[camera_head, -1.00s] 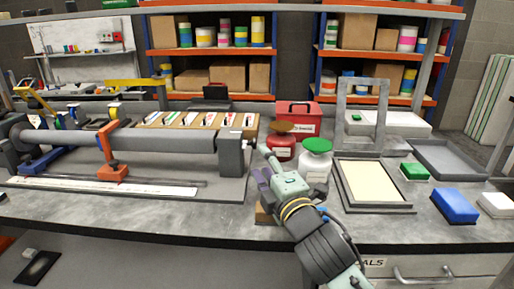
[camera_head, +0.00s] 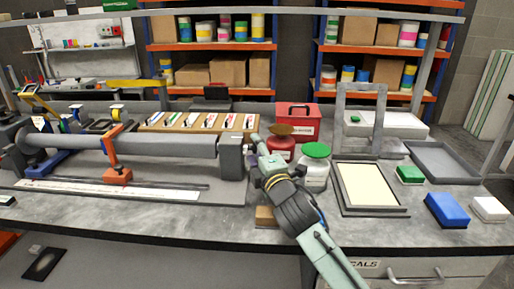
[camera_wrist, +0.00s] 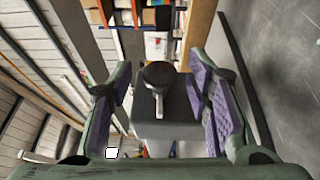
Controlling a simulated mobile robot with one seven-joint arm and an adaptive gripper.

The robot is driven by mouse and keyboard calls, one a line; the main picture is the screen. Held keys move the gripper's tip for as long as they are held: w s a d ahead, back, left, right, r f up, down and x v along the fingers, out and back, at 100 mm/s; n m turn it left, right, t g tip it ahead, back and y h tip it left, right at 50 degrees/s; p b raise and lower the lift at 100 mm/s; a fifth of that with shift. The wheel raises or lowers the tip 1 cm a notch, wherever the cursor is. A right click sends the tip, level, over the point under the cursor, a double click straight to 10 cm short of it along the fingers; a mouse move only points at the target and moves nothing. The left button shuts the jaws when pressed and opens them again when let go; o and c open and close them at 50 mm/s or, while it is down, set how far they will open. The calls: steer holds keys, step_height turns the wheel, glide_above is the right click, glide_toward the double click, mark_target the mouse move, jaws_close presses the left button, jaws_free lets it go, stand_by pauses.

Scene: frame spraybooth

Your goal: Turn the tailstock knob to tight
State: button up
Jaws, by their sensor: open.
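The tailstock (camera_head: 231,158) is a dark grey block at the right end of a long grey roller (camera_head: 170,145) on the bench. In the wrist view, the tailstock (camera_wrist: 172,112) lies beyond my fingers with a round black knob (camera_wrist: 158,74) on it. My gripper (camera_wrist: 160,105) is open, with purple pads on either side of the knob in the picture. I cannot see the pads touch it. In the head view, my gripper (camera_head: 257,152) is just right of the tailstock. Its fingertips and the knob are hard to make out there.
A red jar (camera_head: 281,147) and a green-lidded white jar (camera_head: 315,168) stand close to the right of my gripper. A small wooden block (camera_head: 265,216) lies by the bench front. A framed screen (camera_head: 369,187) is further right.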

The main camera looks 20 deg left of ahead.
steer(key=shift+c, duration=0.2)
jaws_close()
stand_by(0.4)
